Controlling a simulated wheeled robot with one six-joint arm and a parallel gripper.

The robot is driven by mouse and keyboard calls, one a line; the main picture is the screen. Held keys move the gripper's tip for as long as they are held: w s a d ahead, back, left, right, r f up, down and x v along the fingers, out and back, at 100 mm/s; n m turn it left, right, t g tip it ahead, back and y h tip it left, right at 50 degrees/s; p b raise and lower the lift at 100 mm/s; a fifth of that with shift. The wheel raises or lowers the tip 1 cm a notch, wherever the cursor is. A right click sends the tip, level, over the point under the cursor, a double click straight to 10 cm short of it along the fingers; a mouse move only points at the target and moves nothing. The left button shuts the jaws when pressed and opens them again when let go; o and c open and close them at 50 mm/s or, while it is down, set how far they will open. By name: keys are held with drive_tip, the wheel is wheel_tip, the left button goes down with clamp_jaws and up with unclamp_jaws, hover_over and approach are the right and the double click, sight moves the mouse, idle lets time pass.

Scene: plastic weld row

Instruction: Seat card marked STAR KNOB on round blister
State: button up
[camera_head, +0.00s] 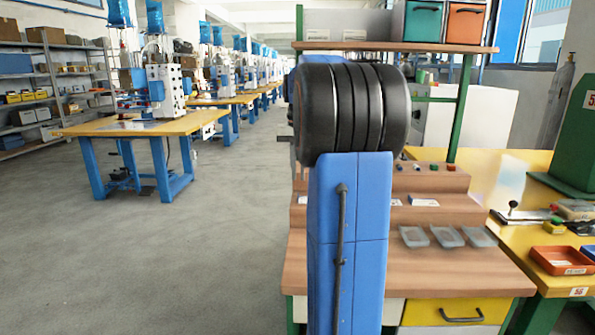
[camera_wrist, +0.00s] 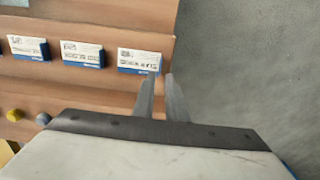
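Printed white cards with blue lower edges stand in a row on a wooden step in the wrist view: a left card (camera_wrist: 29,48), a middle card (camera_wrist: 82,54) and a right card (camera_wrist: 140,61). Their print is too small to read, so I cannot tell which says STAR KNOB. My gripper (camera_wrist: 161,76) has its two fingers apart with an empty gap, its tips beside the right card's lower right corner. In the head view, clear blisters lie on the bench: left (camera_head: 414,237), middle (camera_head: 447,237) and right (camera_head: 480,237). I cannot tell which is round.
The wooden bench (camera_head: 470,271) has steps, with small coloured knobs (camera_head: 434,167) on the upper one. My arm hides its left part. A yellow table (camera_head: 505,222) with an orange tray (camera_head: 562,260) stands at right. Open grey floor (camera_head: 180,260) lies left.

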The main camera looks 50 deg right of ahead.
drive_tip(key=shift+f, duration=3.35)
drive_tip(key=shift+c, duration=0.6)
clamp_jaws()
drive_tip(key=shift+r, duration=0.1)
drive_tip(key=shift+r, duration=2.2)
drive_tip(key=shift+a, duration=0.1)
